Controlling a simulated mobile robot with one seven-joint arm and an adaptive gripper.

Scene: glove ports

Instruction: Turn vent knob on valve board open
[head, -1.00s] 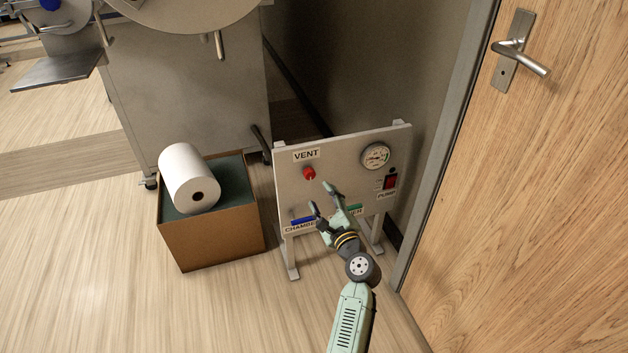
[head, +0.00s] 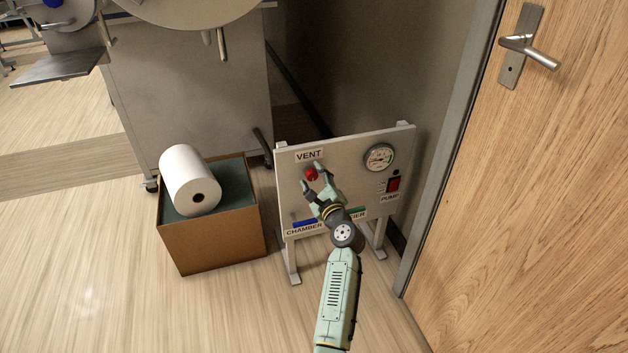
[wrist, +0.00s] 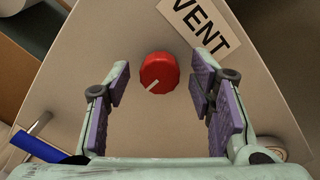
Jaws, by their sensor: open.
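The red vent knob (head: 311,174) sits on the grey valve board (head: 345,160), just below the VENT label (head: 308,155). In the wrist view the knob (wrist: 159,71) is round, with a white pointer mark toward its lower left. My gripper (head: 312,179) is open in front of the board. In the wrist view its two purple-padded fingers (wrist: 160,90) stand apart, one on each side of the knob, with a gap on both sides. The knob lies toward the far end of the space between the fingers. I cannot tell how deep the fingertips reach along it.
A blue handle (head: 305,223) marked CHAMBER and a partly hidden green handle (head: 357,212) are low on the board. A gauge (head: 379,157) and red PUMP switch (head: 393,184) are at right. A box (head: 212,238) with a white roll (head: 188,180) stands left; a wooden door (head: 530,200) right.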

